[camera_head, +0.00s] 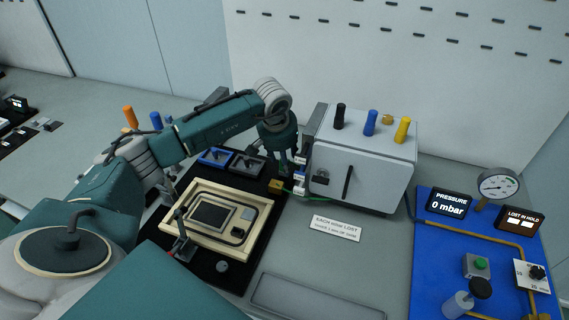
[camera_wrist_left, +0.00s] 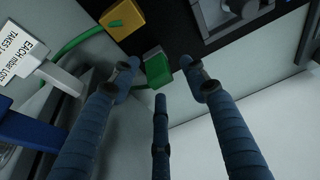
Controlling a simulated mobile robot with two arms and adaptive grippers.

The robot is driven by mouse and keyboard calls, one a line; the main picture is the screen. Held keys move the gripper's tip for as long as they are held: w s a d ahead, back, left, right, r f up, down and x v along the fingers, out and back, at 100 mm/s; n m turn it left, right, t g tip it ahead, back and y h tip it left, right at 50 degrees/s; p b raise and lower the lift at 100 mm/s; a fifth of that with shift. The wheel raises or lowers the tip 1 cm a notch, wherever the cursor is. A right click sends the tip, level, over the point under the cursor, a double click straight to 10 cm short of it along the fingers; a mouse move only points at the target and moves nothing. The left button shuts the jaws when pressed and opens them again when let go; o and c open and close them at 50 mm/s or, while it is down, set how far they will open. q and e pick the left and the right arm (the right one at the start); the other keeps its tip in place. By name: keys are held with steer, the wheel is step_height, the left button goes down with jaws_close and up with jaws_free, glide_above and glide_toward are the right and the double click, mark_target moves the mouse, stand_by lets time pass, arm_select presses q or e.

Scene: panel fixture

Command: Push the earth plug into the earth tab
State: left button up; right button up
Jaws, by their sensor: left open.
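A small green block, which looks like the earth plug (camera_wrist_left: 158,68), shows in the left wrist view near the dark mat's edge. My left gripper (camera_wrist_left: 160,82) is open, with two fingertips on either side of the green block and a third finger below it in the picture. I cannot tell whether any finger touches it. In the head view the left gripper (camera_head: 283,168) points down beside the grey case (camera_head: 365,165). A green cable (camera_wrist_left: 82,38) runs near a yellow block (camera_wrist_left: 124,18). I cannot identify the earth tab for certain. My right gripper is not in view.
A cream tray (camera_head: 258,226) with a dark panel lies on the black mat, left of the case. Blue (camera_head: 215,157) and grey holders sit behind it. A white sign (camera_head: 336,228) lies in front of the case. A blue gauge board (camera_head: 430,270) is at right.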

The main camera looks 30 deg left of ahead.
arm_select(q)
jaws_close()
steer(key=shift+r, duration=0.2)
step_height(320, 180, up, 20)
steer(key=b, duration=0.3)
steer(key=shift+f, duration=0.15)
